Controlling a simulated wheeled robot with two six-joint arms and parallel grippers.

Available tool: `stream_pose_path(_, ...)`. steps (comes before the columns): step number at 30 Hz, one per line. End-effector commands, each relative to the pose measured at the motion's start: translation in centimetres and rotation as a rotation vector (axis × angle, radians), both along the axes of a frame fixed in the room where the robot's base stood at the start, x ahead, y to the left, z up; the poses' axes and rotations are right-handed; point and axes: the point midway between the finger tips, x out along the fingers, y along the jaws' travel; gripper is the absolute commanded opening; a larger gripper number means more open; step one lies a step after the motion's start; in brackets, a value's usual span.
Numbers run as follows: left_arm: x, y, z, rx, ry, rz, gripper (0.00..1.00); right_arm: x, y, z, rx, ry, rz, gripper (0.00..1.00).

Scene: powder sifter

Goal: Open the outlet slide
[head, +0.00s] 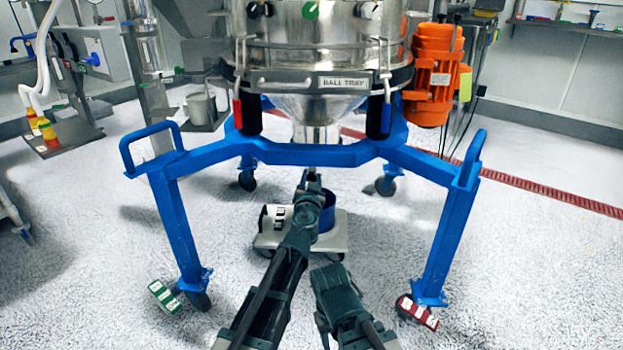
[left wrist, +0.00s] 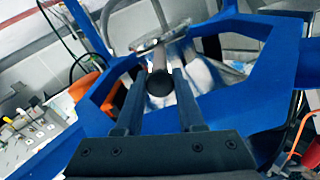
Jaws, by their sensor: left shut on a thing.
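The sifter's steel outlet cone (head: 318,105) hangs in the middle of the blue frame. In the left wrist view a dark round knob (left wrist: 160,82) ends a metal rod that runs back toward the steel outlet plate (left wrist: 160,45). My left gripper (head: 311,180) is just below the front beam in the head view. In its wrist view its two fingers (left wrist: 158,92) are shut on the knob, one on each side. In the head view the knob is hidden behind my gripper and the beam. My right arm (head: 340,295) is low at the front; its jaw is not clear.
The blue frame (head: 310,155) stands on castors around the outlet. A wheeled base with a blue tub (head: 327,215) is on the floor below. An orange motor (head: 435,75) is at the right. Red and blue clamp handles hang above the beam. The side floor is open.

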Motion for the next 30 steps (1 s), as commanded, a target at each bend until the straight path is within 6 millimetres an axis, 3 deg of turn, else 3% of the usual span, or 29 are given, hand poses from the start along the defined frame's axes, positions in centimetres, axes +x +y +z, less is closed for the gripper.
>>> stream_pose_path(26,-0.04,-0.15,-0.01,-0.001,0.000,-0.003,0.00,0.00,0.00,-0.01,0.000,0.000,0.000,0.50)
stream_pose_path(30,-0.75,-0.09,-0.01,-0.001,0.000,-0.004,0.00,0.00,0.00,-0.01,0.000,0.000,0.000,0.50)
